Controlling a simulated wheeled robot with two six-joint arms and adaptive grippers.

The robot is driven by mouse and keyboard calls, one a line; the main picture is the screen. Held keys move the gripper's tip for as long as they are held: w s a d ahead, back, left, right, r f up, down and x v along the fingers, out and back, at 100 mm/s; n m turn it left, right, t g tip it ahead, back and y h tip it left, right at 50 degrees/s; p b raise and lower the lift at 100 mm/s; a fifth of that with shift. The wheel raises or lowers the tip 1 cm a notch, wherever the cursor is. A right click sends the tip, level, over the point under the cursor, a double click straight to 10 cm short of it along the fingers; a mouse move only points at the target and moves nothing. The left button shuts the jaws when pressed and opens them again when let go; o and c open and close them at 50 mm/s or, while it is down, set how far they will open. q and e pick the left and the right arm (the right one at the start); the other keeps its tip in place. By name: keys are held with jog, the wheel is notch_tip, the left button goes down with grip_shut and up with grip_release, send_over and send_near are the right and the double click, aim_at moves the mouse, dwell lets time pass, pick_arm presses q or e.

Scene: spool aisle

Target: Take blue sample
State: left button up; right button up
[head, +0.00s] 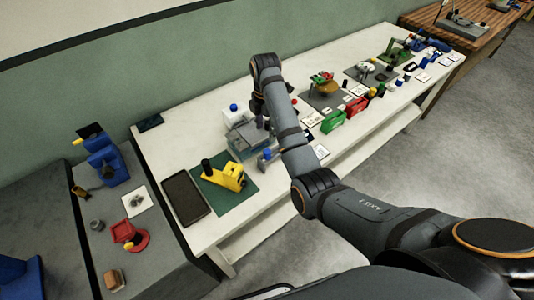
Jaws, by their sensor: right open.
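My right gripper (262,118) hangs from the bent arm above the white table, near a grey box-like device. The arm partly hides it, but it is open, and I see nothing held in it. A small item with a blue top (267,154) stands at the front of the table, just left of my forearm and nearer than the gripper. A white container with a blue cap (234,108) stands behind the grey device, left of the gripper. I cannot tell which blue item is the sample. My left gripper is not in view.
The grey device (245,138) is beneath and left of the gripper. A yellow device (228,177) sits on a green mat (230,203), with a dark tray (186,198) to its left. Green and red holders (333,121) stand right of my arm. A grey bench is at left.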

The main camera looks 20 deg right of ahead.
aim_at(267, 151)
notch_tip(267, 151, down, 3)
jog(key=b, duration=0.3)
jog(key=shift+r, duration=0.15)
notch_tip(267, 151, down, 2)
jog(key=shift+f, duration=0.1)
jog(key=f+p, duration=0.1)
jog(key=f, duration=0.1)
jog(key=s+f+p, duration=0.1)
jog(key=f, duration=0.1)
jog(key=shift+d+f, duration=0.15)
jog(key=shift+w+f, duration=0.15)
jog(key=shift+f, duration=0.4)
jog(key=c, duration=1.1)
jog(key=shift+r, duration=0.15)
